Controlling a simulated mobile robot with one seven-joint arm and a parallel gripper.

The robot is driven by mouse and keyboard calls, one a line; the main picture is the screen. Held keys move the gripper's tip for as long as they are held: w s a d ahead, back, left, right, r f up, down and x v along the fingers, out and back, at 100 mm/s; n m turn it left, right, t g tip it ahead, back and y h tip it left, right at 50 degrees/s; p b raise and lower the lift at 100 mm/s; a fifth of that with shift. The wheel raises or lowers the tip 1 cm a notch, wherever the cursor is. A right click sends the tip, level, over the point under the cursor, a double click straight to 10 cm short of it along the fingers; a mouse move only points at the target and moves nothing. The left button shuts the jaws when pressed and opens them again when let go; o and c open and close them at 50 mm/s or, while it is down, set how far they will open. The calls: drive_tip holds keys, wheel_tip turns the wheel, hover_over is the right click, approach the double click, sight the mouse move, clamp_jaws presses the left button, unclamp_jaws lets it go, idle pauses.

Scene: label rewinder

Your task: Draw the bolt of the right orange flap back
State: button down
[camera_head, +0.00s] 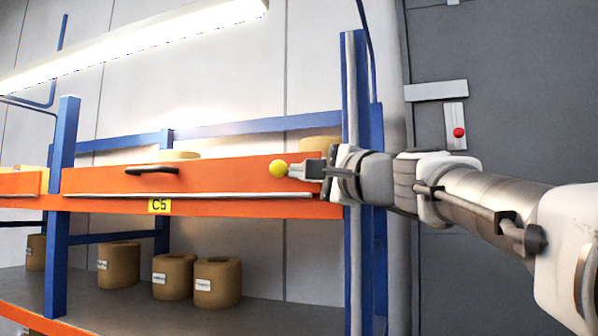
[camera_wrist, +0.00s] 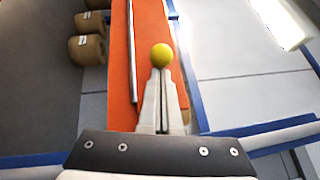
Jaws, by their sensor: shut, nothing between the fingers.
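The right orange flap (camera_head: 215,177) is a long panel across the rack, with a black handle (camera_head: 152,170) on its left half. The bolt's round yellow knob (camera_head: 278,169) sits at the flap's right part. My gripper (camera_head: 292,171) reaches in from the right, its fingertips right beside the knob. In the wrist view the fingers (camera_wrist: 161,74) are shut and empty, and the yellow knob (camera_wrist: 162,55) shows just beyond their tips. I cannot tell whether they touch it. The bolt's rod is hidden, and the flap (camera_wrist: 121,65) runs behind.
A blue upright (camera_head: 356,120) stands behind my wrist at the flap's right end. Several brown rolls (camera_head: 217,283) stand on the lower shelf. A yellow C5 label (camera_head: 159,206) is below the flap. A red knob (camera_head: 459,132) is on the grey wall at right.

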sight(276, 174)
drive_tip(key=a, duration=0.1)
drive_tip(key=w+a, duration=0.1)
drive_tip(key=a, duration=0.2)
drive_tip(key=shift+w+a+b, duration=0.3)
drive_tip(key=shift+a, duration=0.1)
drive_tip(key=shift+d+f, duration=0.1)
